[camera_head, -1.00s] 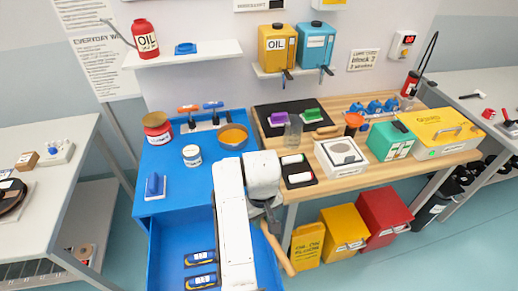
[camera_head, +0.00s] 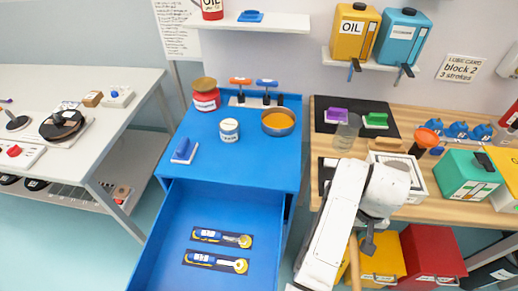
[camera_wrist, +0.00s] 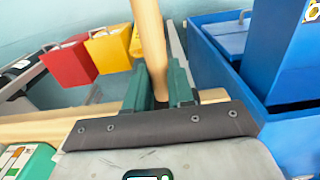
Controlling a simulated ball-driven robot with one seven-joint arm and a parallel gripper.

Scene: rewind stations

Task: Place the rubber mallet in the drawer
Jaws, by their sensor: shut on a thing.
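The blue drawer (camera_head: 195,212) stands open below the blue cabinet top, at the lower left of the head view. My gripper (camera_wrist: 160,88) is shut on the wooden handle of the rubber mallet (camera_wrist: 148,35) in the wrist view. In the head view, my gripper (camera_head: 366,240) hangs to the right of the drawer, outside it, with the pale handle (camera_head: 354,262) beside it. The mallet's head is not visible in either view. Blue walls show at the right of the wrist view.
Two tools with yellow wheels, an upper one (camera_head: 222,237) and a lower one (camera_head: 215,262), lie on the drawer floor; the rest of it looks clear. A yellow bin (camera_head: 385,258) and a red bin (camera_head: 432,252) stand under the wooden bench (camera_head: 440,209).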

